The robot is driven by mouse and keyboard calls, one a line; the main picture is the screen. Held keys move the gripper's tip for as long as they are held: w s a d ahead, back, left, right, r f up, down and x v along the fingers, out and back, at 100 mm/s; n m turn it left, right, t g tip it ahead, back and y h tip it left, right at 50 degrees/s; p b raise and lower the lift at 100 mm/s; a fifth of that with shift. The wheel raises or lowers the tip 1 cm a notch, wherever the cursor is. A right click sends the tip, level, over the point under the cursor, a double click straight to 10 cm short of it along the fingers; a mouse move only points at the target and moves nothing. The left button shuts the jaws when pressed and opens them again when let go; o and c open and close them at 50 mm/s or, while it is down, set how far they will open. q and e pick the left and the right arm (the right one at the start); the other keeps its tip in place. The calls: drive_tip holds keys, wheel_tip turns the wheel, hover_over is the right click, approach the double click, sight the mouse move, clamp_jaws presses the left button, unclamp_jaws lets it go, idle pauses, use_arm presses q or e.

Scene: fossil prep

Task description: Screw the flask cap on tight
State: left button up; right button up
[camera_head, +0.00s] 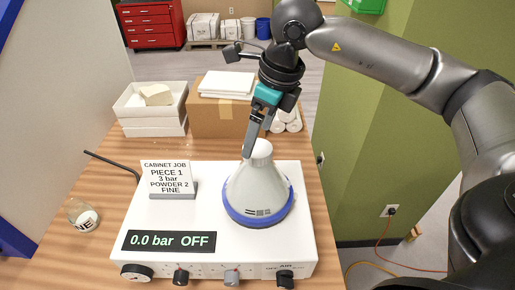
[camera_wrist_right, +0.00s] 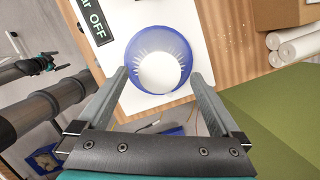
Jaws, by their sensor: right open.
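The flask (camera_head: 257,193) is a pale cone with a blue base ring, standing upright on the right part of a white control box (camera_head: 215,222). Its white cap (camera_head: 263,150) is on top; I cannot tell how tight it sits. In the right wrist view the round white cap (camera_wrist_right: 163,70) shows between the finger ends, with the blue ring (camera_wrist_right: 184,45) around it. My right gripper (camera_head: 250,152) is open and points down at the cap, one finger hiding part of its left side. In that view its fingers (camera_wrist_right: 159,75) are on either side, apart from each other. My left gripper (camera_wrist_right: 46,63) seems to show small at the left edge.
A job card (camera_head: 165,178) and a "0.0 bar OFF" display (camera_head: 168,241) are on the box. A glass jar (camera_head: 81,215) stands at left. White trays (camera_head: 150,122), a cardboard box (camera_head: 221,118) and white rolls (camera_head: 290,122) are behind. A green wall is at right.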

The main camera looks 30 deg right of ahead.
sight(259, 148)
drive_tip(key=n, duration=0.4)
drive_tip(key=shift+g+y, duration=0.3)
drive_tip(key=shift+g, duration=0.1)
drive_tip(key=b+x, duration=0.3)
drive_tip(key=shift+s+d+f, duration=0.15)
drive_tip(key=shift+d+f, duration=0.2)
drive_tip(key=shift+f, duration=0.05)
drive_tip(key=shift+r, duration=0.1)
clamp_jaws()
idle(0.3)
